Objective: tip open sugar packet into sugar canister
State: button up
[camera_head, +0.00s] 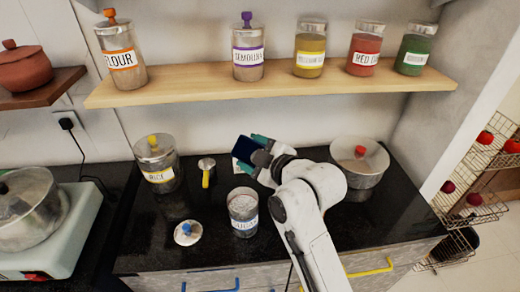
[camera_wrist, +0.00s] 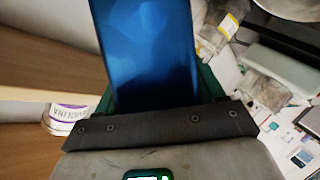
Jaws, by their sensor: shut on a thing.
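The sugar packet (camera_head: 243,148) is dark blue and shut between the green fingers of my gripper (camera_head: 252,153), above the counter. In the wrist view the blue packet (camera_wrist: 155,50) fills the space between the fingers; its mouth cannot be made out. The sugar canister (camera_head: 243,214) is clear with a blue-edged label and stands on the black counter without its lid, below and in front of my gripper. Its lid (camera_head: 188,233), with a blue knob, lies on the counter to the left. The packet is apart from the canister.
The rice jar (camera_head: 158,165) and a small metal pot with a yellow handle (camera_head: 206,172) stand left of my gripper. A lidded pot (camera_head: 360,163) stands to the right. A shelf (camera_head: 270,85) with several jars runs behind. A stove (camera_head: 50,240) is at far left.

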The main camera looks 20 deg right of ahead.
jog(key=shift+r+m+p, duration=0.3)
jog(key=shift+r+p, duration=0.15)
jog(key=shift+r, duration=0.05)
jog(key=shift+f+g, duration=0.1)
jog(key=shift+g, duration=0.2)
jog(key=b, duration=0.3)
jog(key=shift+f, duration=0.3)
jog(key=shift+r, duration=0.3)
notch_tip(320, 180, up, 2)
jog(key=shift+r+m+y+p, duration=0.15)
jog(key=shift+m+y+p, duration=0.25)
jog(key=shift+p, duration=0.8)
notch_tip(320, 180, up, 4)
jog(key=m+g+y+p, duration=0.1)
jog(key=m+p, duration=0.1)
jog(key=p, duration=0.5)
jog(key=shift+r+m, duration=0.15)
jog(key=shift+m, duration=0.25)
